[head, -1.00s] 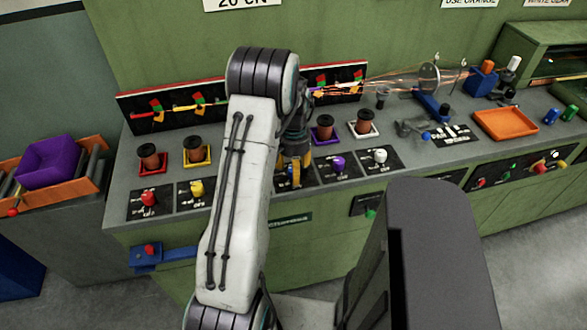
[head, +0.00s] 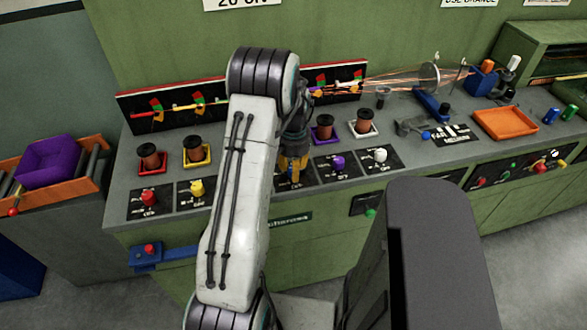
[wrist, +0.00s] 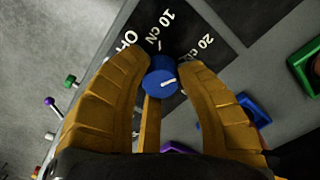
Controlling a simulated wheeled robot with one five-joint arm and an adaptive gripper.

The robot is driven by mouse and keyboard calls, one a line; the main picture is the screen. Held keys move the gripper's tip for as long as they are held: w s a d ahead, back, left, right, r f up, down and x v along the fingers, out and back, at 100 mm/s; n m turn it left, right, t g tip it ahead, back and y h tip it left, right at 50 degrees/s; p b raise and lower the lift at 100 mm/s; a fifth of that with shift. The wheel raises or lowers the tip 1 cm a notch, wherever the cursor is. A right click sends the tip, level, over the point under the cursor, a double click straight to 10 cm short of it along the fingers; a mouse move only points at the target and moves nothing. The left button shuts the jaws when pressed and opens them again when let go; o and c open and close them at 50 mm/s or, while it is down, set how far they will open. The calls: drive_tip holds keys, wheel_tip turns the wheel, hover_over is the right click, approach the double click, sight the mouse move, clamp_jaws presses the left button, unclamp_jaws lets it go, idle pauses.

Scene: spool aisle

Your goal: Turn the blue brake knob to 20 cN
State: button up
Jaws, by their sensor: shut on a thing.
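The blue brake knob (wrist: 158,82) sits between the two yellow fingers of my gripper (wrist: 163,72) in the wrist view. The gripper is shut on it. The white mark on the knob's top points right and slightly upward in that view. The black dial plate (wrist: 182,28) reads "10 cN" above the knob and "20 cN" to its upper right; a partly hidden "OFF" is to the left. In the head view my gripper (head: 292,167) is over the panel's front row, and my arm hides most of the blue knob's dial.
Red (head: 149,198), yellow (head: 197,188), purple (head: 338,163) and white (head: 380,155) knobs flank my gripper on the same counter. Spools stand behind them in coloured trays. An orange tray (head: 506,124) lies to the right.

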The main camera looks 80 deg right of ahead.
clamp_jaws()
drive_tip(key=shift+a+f+n+b, duration=0.1)
drive_tip(key=shift+n+b, duration=0.3)
drive_tip(key=shift+n, duration=0.1)
drive_tip(key=o, duration=1.1)
unclamp_jaws()
drive_tip(key=shift+c, duration=0.2)
wheel_tip(320, 180, up, 12)
